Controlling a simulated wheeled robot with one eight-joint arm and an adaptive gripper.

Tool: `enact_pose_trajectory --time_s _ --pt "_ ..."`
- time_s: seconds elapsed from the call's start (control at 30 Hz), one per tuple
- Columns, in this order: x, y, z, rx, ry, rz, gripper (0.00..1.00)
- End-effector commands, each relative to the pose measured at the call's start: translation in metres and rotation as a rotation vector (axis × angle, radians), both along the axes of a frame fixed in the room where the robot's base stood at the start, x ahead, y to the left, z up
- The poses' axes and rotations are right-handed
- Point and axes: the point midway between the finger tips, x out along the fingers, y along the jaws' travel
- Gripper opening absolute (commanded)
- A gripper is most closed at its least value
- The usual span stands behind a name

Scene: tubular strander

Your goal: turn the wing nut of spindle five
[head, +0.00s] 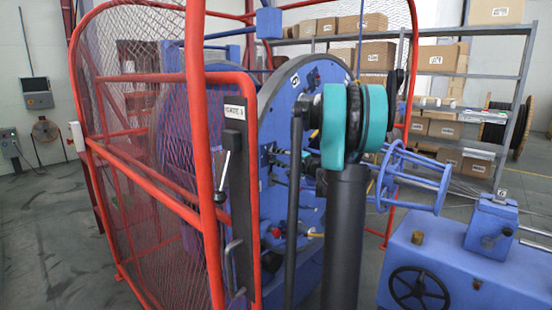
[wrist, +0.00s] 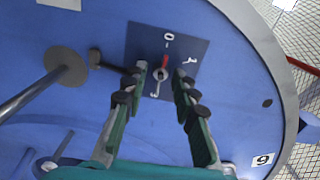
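In the wrist view my gripper (wrist: 161,72) is open, its two dark fingers spread on either side of a small round metal piece with a red mark (wrist: 162,72). That piece sits on a dark square plate (wrist: 192,50) with white markings, on the blue disc (wrist: 225,100). I cannot tell whether the fingers touch it. A dark knob on a short rod (wrist: 95,57) lies left of the plate. No wing nut can be told for certain. A number label (wrist: 262,159), 6 or 9, is at lower right.
In the head view the blue disc (head: 275,120) stands inside a red mesh guard (head: 205,110). A blue machine bed with a handwheel (head: 420,290) is at lower right. Shelves of boxes (head: 440,60) stand behind. In the wrist view a metal rod (wrist: 30,95) projects at left.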

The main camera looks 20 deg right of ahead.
Motion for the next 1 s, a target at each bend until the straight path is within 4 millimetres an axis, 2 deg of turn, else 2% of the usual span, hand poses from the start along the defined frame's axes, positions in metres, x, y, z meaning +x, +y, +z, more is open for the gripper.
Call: enact_pose_trajectory --time_s 0.23,0.5,0.7,1.0 --pt "-0.015 -0.011 0.0 0.0 0.0 -0.002 0.28" --pt "-0.061 -0.042 0.0 0.0 0.0 -0.004 0.28" --pt "-0.088 -0.059 0.0 0.0 0.0 -0.002 0.28" --pt "-0.1 -0.067 0.0 0.0 0.0 0.0 0.28"
